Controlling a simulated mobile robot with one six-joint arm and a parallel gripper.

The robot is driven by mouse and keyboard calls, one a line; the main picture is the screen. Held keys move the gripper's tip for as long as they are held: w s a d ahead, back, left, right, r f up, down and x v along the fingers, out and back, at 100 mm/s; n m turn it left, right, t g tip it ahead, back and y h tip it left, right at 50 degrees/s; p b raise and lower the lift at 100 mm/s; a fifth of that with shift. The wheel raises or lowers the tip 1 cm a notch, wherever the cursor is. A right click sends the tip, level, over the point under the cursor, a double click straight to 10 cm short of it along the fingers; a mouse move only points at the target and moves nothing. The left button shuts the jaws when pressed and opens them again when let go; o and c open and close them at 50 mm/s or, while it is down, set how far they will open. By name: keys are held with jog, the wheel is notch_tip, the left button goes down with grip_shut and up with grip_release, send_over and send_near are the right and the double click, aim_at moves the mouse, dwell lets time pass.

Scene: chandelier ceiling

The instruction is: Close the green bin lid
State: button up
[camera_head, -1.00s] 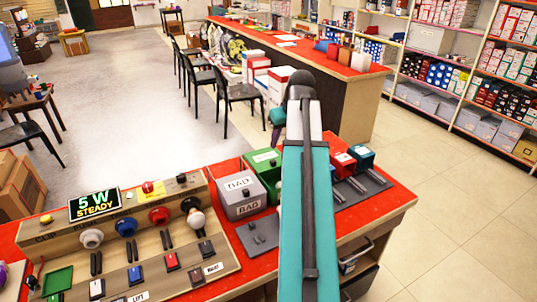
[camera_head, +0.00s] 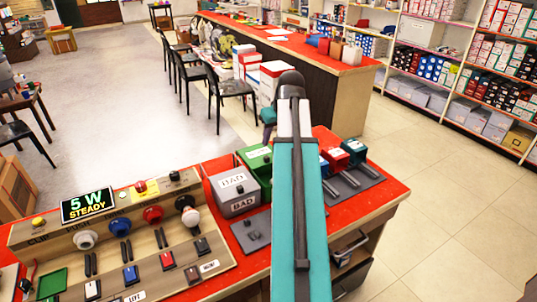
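The green bin (camera_head: 256,160) stands on the red-topped workbench, just behind and right of a grey bin labelled BAD (camera_head: 237,190). Its green top carries a pale label, and my arm covers part of its right side. I cannot tell surely whether the lid is fully down. My teal arm rises through the middle of the view and bends at a dark joint beyond the bench. A small teal part of it shows left of the joint, near the green bin's back. My gripper's fingers are not visible.
A wooden panel (camera_head: 120,245) with bulbs, switches and a "5 W STEADY" sign (camera_head: 88,205) fills the bench's left. Blue, red and teal blocks (camera_head: 335,160) sit on a grey base at right. Open tiled floor lies right.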

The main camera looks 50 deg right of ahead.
aim_at(267, 157)
jog(key=shift+p+x, duration=1.05)
jog(key=shift+x, duration=4.6)
jog(key=shift+s, duration=0.1)
jog(key=shift+c, duration=0.4)
grip_shut()
